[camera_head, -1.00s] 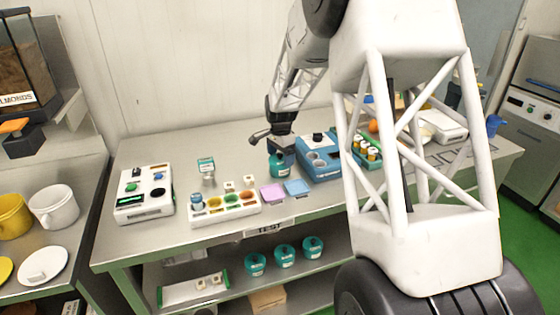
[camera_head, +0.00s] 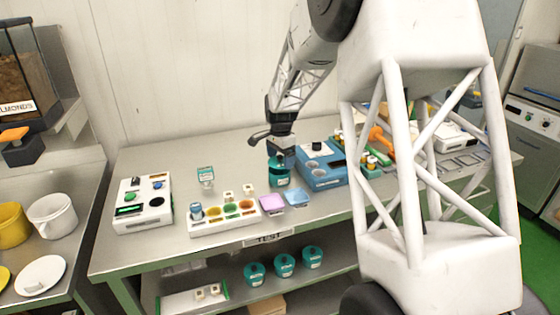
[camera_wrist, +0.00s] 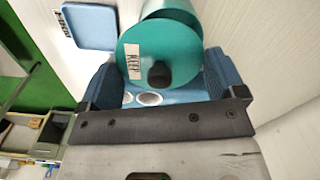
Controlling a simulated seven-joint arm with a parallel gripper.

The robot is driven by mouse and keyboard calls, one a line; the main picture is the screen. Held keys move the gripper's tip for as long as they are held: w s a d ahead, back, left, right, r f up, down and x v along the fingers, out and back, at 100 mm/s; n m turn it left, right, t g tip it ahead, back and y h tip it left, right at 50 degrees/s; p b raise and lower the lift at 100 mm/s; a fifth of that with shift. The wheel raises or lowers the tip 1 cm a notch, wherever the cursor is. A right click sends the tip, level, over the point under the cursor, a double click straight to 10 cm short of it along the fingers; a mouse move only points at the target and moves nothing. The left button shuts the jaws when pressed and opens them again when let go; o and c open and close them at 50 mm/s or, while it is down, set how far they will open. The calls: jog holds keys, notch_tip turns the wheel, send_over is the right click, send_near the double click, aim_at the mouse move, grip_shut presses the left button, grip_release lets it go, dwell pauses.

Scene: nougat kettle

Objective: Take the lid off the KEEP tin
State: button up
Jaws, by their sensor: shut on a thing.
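My gripper (camera_head: 281,153) is shut on the teal lid (camera_wrist: 135,40) of the KEEP tin. In the wrist view the lid is a round teal disc with a white KEEP label and a dark knob, between the fingers (camera_wrist: 160,75). The teal tin (camera_head: 279,181) stands on the table below my gripper in the head view. The lid appears raised just above it, with a small gap. Part of the tin (camera_wrist: 178,10) shows behind the lid in the wrist view. My gripper hides part of the lid in the head view.
A blue device (camera_head: 322,172) stands close on the tin's right. A light blue tray (camera_head: 297,198) and a pink one (camera_head: 271,202) lie in front. Several teal tins (camera_head: 284,266) stand on the lower shelf.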

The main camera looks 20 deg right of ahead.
jog(key=s+a+r, duration=0.1)
jog(key=s+a, duration=0.1)
jog(key=s, duration=1.2)
jog(key=shift+s+a+r, duration=0.15)
jog(key=shift+s+r, duration=0.05)
jog(key=shift+s, duration=0.15)
jog(key=shift+r, duration=0.25)
jog(key=shift+r, duration=1.25)
jog(key=shift+m, duration=0.4)
jog(key=w+a+f, duration=0.2)
jog(key=a, duration=0.1)
jog(key=w+a+f, duration=0.2)
jog(key=a+f, duration=0.1)
jog(key=w+a+f, duration=0.2)
jog(key=a, duration=0.1)
jog(key=shift+f, duration=0.2)
